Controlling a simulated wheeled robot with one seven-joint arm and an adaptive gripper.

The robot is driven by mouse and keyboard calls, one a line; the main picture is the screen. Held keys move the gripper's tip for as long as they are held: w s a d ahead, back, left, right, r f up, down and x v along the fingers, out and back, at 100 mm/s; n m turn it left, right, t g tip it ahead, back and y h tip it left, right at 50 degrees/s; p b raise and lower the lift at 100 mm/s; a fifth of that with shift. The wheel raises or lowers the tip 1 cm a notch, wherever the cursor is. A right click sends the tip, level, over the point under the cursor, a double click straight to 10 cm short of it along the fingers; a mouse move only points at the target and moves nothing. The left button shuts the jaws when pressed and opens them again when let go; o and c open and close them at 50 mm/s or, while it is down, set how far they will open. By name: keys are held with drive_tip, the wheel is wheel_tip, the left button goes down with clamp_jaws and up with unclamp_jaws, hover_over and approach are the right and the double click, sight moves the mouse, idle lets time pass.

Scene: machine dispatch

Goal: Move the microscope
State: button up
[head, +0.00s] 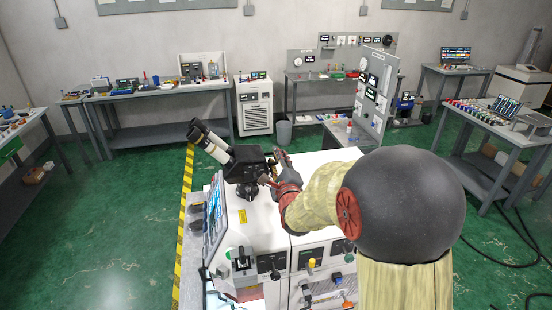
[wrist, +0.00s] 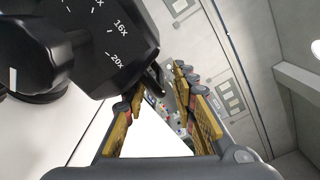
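The microscope (head: 243,163) is black with a pale eyepiece tube angled up to the left. It stands on the white top of the machine bench (head: 265,215) in the head view. In the wrist view its black body (wrist: 112,40), marked 16x and 20x, fills the upper left. My gripper (head: 275,166) is just right of the microscope head. In the wrist view my gripper (wrist: 160,82) has its yellow-padded fingers apart, with no object clearly held between them. A dark part of the microscope lies close to the left fingertip; I cannot tell whether they touch. The microscope's base is partly hidden.
A screen (head: 215,215) stands at the bench's left edge, with knobs and levers along the front. An upright grey panel (head: 376,92) stands behind and to the right. Other equipment tables (head: 160,92) line the walls. Green floor is open to the left.

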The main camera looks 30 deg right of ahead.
drive_tip(key=shift+c, duration=1)
clamp_jaws()
drive_tip(key=shift+r, duration=0.1)
drive_tip(key=shift+w+r, duration=0.1)
